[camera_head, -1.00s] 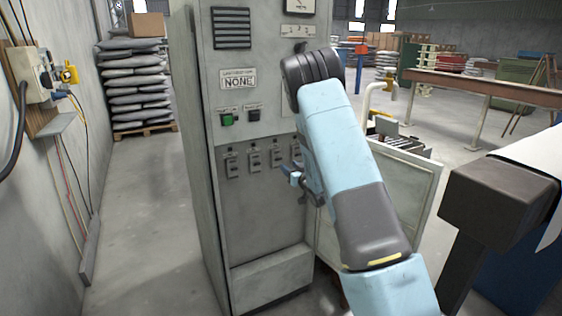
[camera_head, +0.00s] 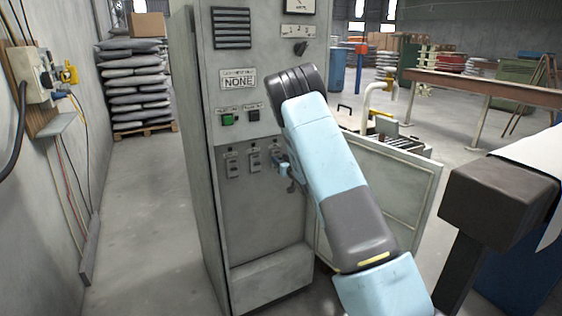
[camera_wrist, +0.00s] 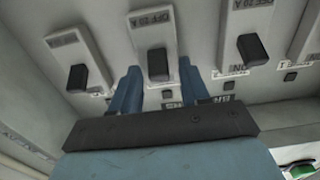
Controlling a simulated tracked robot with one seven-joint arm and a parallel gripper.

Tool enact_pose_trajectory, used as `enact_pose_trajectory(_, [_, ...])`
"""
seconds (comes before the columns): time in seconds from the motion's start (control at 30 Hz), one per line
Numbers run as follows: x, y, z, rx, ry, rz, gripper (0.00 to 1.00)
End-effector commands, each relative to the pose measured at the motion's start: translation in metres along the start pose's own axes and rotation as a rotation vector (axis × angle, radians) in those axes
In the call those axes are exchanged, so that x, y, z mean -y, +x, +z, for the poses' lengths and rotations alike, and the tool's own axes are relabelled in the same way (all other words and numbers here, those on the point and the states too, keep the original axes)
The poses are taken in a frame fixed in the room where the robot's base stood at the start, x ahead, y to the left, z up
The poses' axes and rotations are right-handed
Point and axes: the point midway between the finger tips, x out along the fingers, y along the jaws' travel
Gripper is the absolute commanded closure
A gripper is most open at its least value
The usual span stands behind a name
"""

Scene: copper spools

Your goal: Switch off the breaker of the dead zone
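A row of breakers with black levers is on the grey cabinet front (camera_head: 265,220). In the head view the left breaker (camera_head: 232,165) and the one beside it (camera_head: 254,160) are clear; my arm covers those on the right. My gripper (camera_head: 284,170) is at the row, right of these two. In the wrist view my gripper (camera_wrist: 157,76) is open, its two blue fingers apart. The middle breaker lever (camera_wrist: 158,65) shows between the fingertips; contact cannot be told. Other levers stand to its left (camera_wrist: 77,78) and right (camera_wrist: 252,50). A plate on the cabinet reads "NONE" (camera_head: 238,80).
A green button (camera_head: 227,119) and a black button (camera_head: 254,115) sit above the breakers, with a rotary knob (camera_head: 300,48) higher up. An open cabinet door (camera_head: 385,195) stands behind my arm. A dark block (camera_head: 500,200) is at right. The floor left of the cabinet is clear.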

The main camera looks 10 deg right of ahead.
Motion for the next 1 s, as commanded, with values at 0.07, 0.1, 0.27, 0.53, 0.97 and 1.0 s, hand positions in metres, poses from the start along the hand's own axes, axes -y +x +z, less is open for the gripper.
enact_pose_trajectory(0.07, [-0.0001,-0.0001,0.0000,0.000,0.000,0.000,0.63])
enact_pose_trajectory(0.1, [-0.0001,-0.0001,0.0000,0.000,0.000,0.000,0.66])
enact_pose_trajectory(0.27, [-0.0001,-0.0002,0.0000,0.000,0.000,0.000,0.82])
enact_pose_trajectory(0.53, [0.0001,-0.0002,0.0001,0.000,0.000,0.000,1.00])
enact_pose_trajectory(0.97, [-0.0014,-0.0023,0.0059,-0.099,0.002,0.002,1.00])
enact_pose_trajectory(1.0, [-0.0015,-0.0026,0.0069,-0.125,0.002,0.001,1.00])
